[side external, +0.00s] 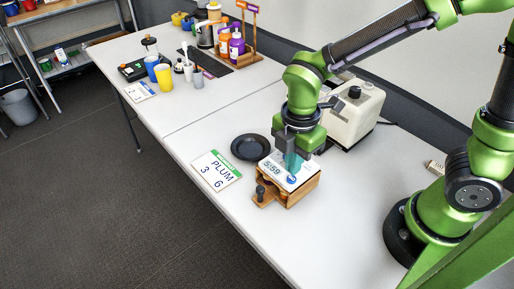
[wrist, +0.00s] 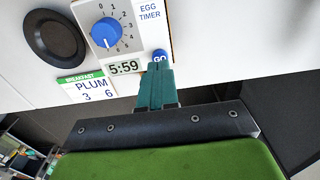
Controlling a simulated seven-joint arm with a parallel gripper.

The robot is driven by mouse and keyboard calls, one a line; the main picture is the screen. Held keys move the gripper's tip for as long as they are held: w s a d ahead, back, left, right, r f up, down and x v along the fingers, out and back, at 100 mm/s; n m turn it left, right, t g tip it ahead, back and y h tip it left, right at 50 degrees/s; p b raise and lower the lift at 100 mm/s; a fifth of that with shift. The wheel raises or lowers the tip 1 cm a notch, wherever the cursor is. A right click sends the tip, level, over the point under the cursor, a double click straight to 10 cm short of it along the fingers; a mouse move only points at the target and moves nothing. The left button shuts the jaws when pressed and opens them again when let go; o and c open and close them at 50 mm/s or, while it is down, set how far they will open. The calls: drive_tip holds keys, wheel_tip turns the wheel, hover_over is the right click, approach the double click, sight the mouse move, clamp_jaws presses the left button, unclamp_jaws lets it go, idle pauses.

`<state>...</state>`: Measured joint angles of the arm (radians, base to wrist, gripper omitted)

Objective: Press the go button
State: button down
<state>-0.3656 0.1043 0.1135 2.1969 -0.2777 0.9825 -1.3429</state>
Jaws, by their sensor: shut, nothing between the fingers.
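The egg timer (wrist: 132,18) has a white face with a blue dial (wrist: 106,32) and a display (wrist: 124,67) reading 5:59. In the side external view the timer (side external: 271,168) sits on a wooden stand (side external: 301,191). The blue go button (wrist: 160,56) is at the timer's lower right corner in the wrist view. My gripper (wrist: 158,72) is shut and empty, its teal fingertips at the go button and covering part of it. I cannot tell whether they touch it. In the side external view my gripper (side external: 292,170) points down over the timer.
A card reading PLUM 3 6 (side external: 217,171) lies beside the timer. A black plate (side external: 250,147) is behind it, and a cream appliance (side external: 354,112) stands behind my gripper. Cups and bottles stand at the table's far end. The table between is clear.

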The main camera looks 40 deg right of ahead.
sight(291, 178)
wheel_tip(291, 178, up, 9)
drive_tip(key=shift+r, duration=0.2)
idle(3.7)
drive_tip(key=s+d+r+m+t, duration=0.1)
drive_tip(key=d+m+t, duration=0.1)
drive_tip(key=m, duration=0.5)
drive_tip(key=s+d+r+m+t+y, duration=0.1)
drive_tip(key=d+r+m+t, duration=0.1)
drive_tip(key=d+m, duration=0.3)
drive_tip(key=s+d+r+m+t+y, duration=0.1)
drive_tip(key=s+d+m+t, duration=0.1)
drive_tip(key=m, duration=0.8)
drive_tip(key=shift+d+r+t, duration=0.3)
drive_tip(key=shift+d+t, duration=0.3)
drive_tip(key=shift+d, duration=0.35)
